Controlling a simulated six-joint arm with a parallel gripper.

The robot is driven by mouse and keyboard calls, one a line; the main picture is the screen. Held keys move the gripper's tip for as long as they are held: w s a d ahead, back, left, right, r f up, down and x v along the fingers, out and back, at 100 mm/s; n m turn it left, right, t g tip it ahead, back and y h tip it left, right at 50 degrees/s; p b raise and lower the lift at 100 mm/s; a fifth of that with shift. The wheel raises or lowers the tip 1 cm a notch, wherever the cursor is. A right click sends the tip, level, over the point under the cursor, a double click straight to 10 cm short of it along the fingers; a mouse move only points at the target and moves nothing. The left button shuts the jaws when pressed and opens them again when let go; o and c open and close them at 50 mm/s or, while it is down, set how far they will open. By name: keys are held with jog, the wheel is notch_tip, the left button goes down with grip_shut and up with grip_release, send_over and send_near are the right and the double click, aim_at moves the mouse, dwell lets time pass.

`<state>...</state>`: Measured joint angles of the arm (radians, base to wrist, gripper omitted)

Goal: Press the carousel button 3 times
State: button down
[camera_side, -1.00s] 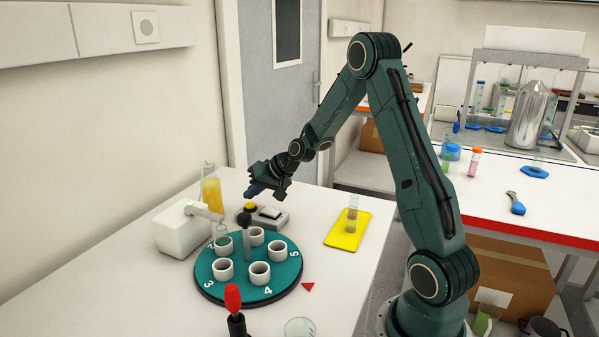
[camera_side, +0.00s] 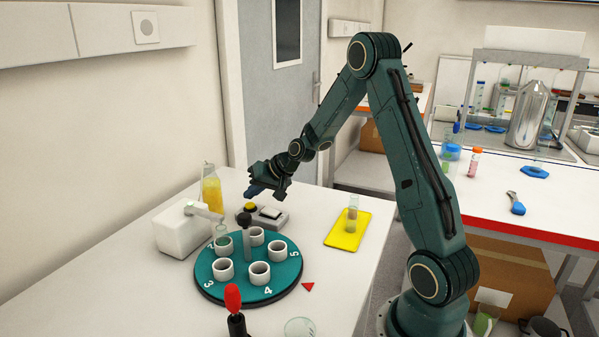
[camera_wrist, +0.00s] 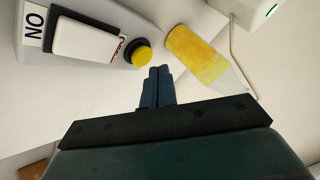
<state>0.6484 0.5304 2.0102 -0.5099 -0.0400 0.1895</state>
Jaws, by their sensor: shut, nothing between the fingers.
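The yellow carousel button (camera_side: 250,207) is on a small grey box (camera_side: 272,216) behind the carousel. It also shows in the wrist view (camera_wrist: 140,54), up and left of the fingertips. The box has a white rocker switch (camera_wrist: 86,37) marked "NO" as seen there. My gripper (camera_side: 250,193) is shut and empty, just above the button in the side view. In the wrist view its blue fingers (camera_wrist: 158,72) are together and apart from the button. The teal carousel (camera_side: 230,285) has several white cup holders and number labels; one holder has a clear tube (camera_side: 222,237).
A bottle of yellow juice (camera_side: 211,191) stands left of the gripper, and close to the fingers in the wrist view (camera_wrist: 197,54). A white dispenser (camera_side: 182,229) is left of the carousel. A yellow tray (camera_side: 342,241) with a tube (camera_side: 352,214) lies right. A red-topped stick (camera_side: 233,298) is in front.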

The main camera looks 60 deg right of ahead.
aim_at(253, 205)
jog(key=shift+f, duration=1)
dwell(1.2)
jog(key=shift+r, duration=0.95)
jog(key=shift+r, duration=0.15)
jog(key=shift+r, duration=2.4)
dwell(1.1)
notch_tip(253, 205, up, 4)
jog(key=shift+f, duration=0.1)
dwell(0.3)
jog(key=shift+f, duration=0.1)
